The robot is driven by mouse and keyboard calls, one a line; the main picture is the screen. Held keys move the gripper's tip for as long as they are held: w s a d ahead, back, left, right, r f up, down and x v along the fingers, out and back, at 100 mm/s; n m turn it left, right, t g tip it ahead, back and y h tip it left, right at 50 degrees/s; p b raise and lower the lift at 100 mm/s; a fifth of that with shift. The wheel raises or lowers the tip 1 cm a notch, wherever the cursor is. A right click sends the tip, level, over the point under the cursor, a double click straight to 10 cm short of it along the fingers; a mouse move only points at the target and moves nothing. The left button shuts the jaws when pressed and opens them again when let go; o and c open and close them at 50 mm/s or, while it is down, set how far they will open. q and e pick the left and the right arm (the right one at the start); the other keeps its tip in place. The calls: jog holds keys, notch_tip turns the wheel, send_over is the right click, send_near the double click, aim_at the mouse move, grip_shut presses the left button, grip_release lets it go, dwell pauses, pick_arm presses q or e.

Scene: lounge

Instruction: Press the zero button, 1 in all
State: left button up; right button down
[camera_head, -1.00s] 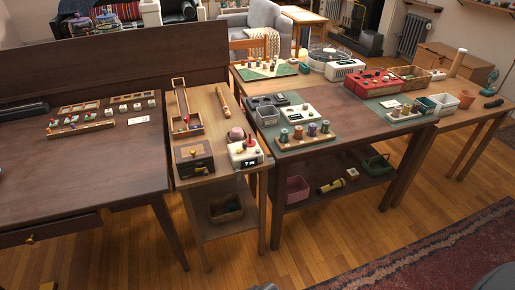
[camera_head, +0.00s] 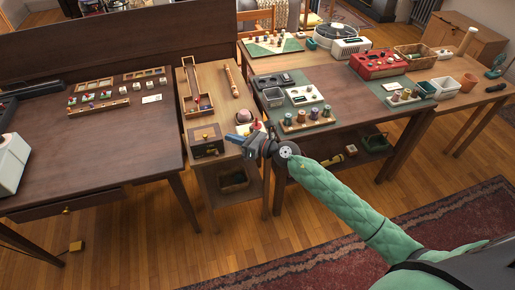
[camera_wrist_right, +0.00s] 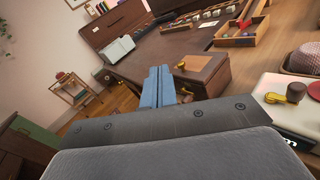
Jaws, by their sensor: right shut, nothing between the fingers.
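The white device (camera_wrist_right: 300,113) sits at the right of the right wrist view. It carries a brass knob (camera_wrist_right: 287,93), a dark reddish round button (camera_wrist_right: 314,90) and a display (camera_wrist_right: 297,142) cut off by the frame edge. I cannot read which button is zero. In the head view my right gripper and wrist mostly cover this device. My right gripper (camera_head: 232,139) is shut and empty, above the narrow table's front part, beside the wooden box (camera_head: 206,141). Its blue fingers (camera_wrist_right: 158,87) point toward the box in the wrist view, left of the device. My left gripper is not in view.
A pink domed object (camera_head: 243,116) stands behind the device. A wooden tray (camera_head: 198,104) lies behind the box. To the right, a spool rack (camera_head: 309,124) and a white panel (camera_head: 304,94) occupy the dark table. Bare tabletop (camera_head: 135,145) lies left of the box.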

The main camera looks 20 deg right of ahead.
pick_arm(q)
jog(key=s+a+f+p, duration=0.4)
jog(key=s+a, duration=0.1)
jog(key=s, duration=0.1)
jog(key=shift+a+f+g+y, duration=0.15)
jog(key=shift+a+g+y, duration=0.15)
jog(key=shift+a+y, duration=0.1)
pick_arm(e)
jog(key=w+d+r+n+g+h, duration=0.1)
jog(key=w+d+n+g+h, duration=0.1)
jog(key=d, duration=0.5)
jog(key=w+d+n+g+h, duration=0.2)
jog(key=w+d+n+h, duration=0.3)
jog(key=w+d+n, duration=0.2)
jog(key=shift+d+r+n+h, duration=0.3)
jog(key=shift+r+n, duration=0.1)
jog(key=shift+n, duration=0.3)
jog(key=shift+f, duration=0.1)
jog(key=shift+g, duration=0.3)
notch_tip(320, 180, down, 6)
jog(key=shift+f+b, duration=0.1)
jog(key=shift+b, duration=0.2)
jog(key=shift+f+b, duration=1.1)
jog(key=shift+f, duration=0.1)
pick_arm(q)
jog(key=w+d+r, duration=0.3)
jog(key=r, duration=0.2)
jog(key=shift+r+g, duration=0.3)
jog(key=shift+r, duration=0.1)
